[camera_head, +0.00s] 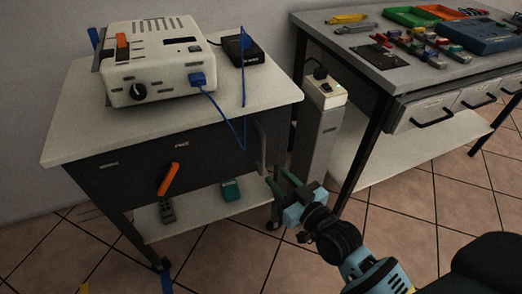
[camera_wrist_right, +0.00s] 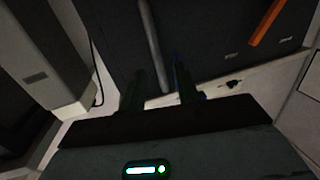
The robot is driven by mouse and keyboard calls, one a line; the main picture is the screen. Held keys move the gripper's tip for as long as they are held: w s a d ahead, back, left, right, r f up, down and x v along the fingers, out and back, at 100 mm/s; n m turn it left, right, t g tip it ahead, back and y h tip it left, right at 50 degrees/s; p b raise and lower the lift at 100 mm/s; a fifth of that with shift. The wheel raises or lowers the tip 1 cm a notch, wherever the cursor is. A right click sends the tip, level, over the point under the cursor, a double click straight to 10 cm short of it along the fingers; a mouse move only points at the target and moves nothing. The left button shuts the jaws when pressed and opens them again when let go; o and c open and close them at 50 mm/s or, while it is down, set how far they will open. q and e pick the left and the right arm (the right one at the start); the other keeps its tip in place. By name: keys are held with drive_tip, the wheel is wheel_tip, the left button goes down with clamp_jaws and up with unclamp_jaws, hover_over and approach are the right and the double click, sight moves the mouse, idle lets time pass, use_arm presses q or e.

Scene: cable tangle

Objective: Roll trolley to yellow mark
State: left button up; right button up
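The trolley (camera_head: 75,150) has a pale top, a dark body and a lower shelf on castors, and stands left of the workbench. Its grey upright handle (camera_head: 262,148) is on its right end. My right gripper (camera_head: 279,182), with green fingers, is low beside the handle. In the right wrist view, the handle bar (camera_wrist_right: 150,45) runs down to the gap between the fingers (camera_wrist_right: 162,90), which are apart; I cannot tell whether they touch it. A small yellow patch (camera_head: 84,288) shows on the floor at the bottom left, mostly cut off. My left gripper is not in view.
A white device (camera_head: 155,65) and a black box (camera_head: 241,50) stand on the trolley, with a blue cable (camera_head: 228,122) hanging over its front edge. A grey pillar with a socket (camera_head: 325,95) and a workbench (camera_head: 365,65) stand close on the right.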

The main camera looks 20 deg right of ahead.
sight(264, 155)
drive_tip(key=x, duration=0.2)
drive_tip(key=r+b+x, duration=0.1)
drive_tip(key=x, duration=0.5)
drive_tip(key=shift+w+d+r+b, duration=0.1)
drive_tip(key=shift+d+r+b, duration=0.15)
drive_tip(key=shift+d+b, duration=0.1)
drive_tip(key=shift+w+a+r, duration=0.1)
drive_tip(key=shift+w+a, duration=0.1)
drive_tip(key=shift+w, duration=0.35)
drive_tip(key=c, duration=0.6)
clamp_jaws()
